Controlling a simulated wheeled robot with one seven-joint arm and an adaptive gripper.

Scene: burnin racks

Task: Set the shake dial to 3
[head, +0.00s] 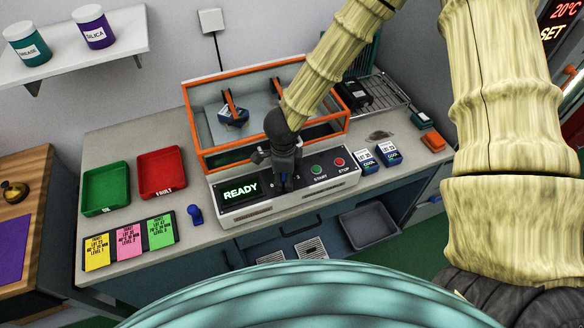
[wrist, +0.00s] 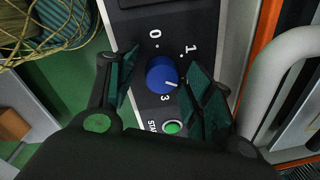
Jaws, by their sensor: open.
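The shake dial (wrist: 160,73) is a round blue knob on the dark panel in the wrist view. Its white pointer mark faces the lower right, a little to the right of the printed 3. Marks 0, 1 and 3 show around it; the finger at right covers part of the panel there. My gripper (wrist: 161,78) is open, with one dark green finger on each side of the dial; I cannot tell whether they touch it. In the head view my gripper (head: 286,180) is over the front panel of the shaker (head: 246,217) and hides the dial.
The green START button (wrist: 173,127) sits close to the dial and my right finger; the red STOP button (head: 339,162) is farther right. The display (head: 240,190) reads READY. The orange frame (head: 204,140) rises behind the panel. Trays and cards lie at left, blue-white packs (head: 388,153) at right.

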